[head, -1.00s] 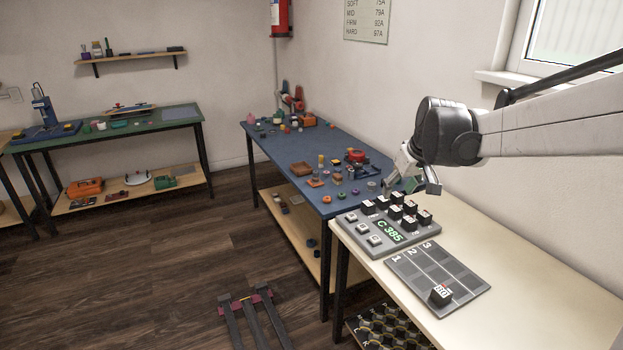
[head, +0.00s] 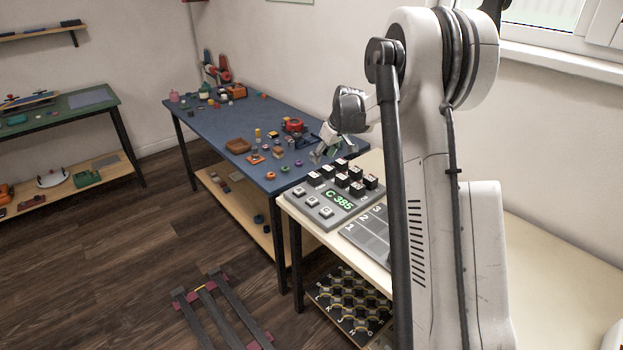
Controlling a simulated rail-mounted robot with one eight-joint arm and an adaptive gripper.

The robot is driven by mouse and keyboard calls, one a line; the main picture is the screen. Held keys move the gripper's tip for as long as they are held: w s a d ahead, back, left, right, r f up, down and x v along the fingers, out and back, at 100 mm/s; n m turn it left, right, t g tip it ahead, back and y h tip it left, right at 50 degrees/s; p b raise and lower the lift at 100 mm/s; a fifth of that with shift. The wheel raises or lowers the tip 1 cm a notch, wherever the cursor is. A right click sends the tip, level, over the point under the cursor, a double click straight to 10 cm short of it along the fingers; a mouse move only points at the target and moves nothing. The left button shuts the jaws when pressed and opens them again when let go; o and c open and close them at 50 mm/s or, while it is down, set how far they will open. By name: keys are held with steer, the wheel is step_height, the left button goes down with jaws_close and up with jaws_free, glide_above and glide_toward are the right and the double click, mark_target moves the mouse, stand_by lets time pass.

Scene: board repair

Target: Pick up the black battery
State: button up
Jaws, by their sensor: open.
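Several black batteries (head: 342,181) with pale and red-marked tops stand in rows on a grey station (head: 325,217) with a green "C 385" display. The station is on the pale table. My gripper (head: 325,155) is open, small in the view, over the right end of the blue table just behind the batteries. I see nothing held in it. A grey board (head: 366,234) with numbered lanes lies right of the station.
The blue table (head: 215,130) holds many small parts, including an orange-brown tray (head: 238,146) and a red round item (head: 293,125). A rack with dark cells (head: 350,300) is under the pale table (head: 540,250). Dark rails (head: 220,310) lie on the floor.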

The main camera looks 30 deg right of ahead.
mark_target(315, 175)
steer(key=x, duration=1.2)
steer(key=shift+f+b, duration=0.1)
steer(key=shift+b, duration=0.2)
steer(key=c, duration=1)
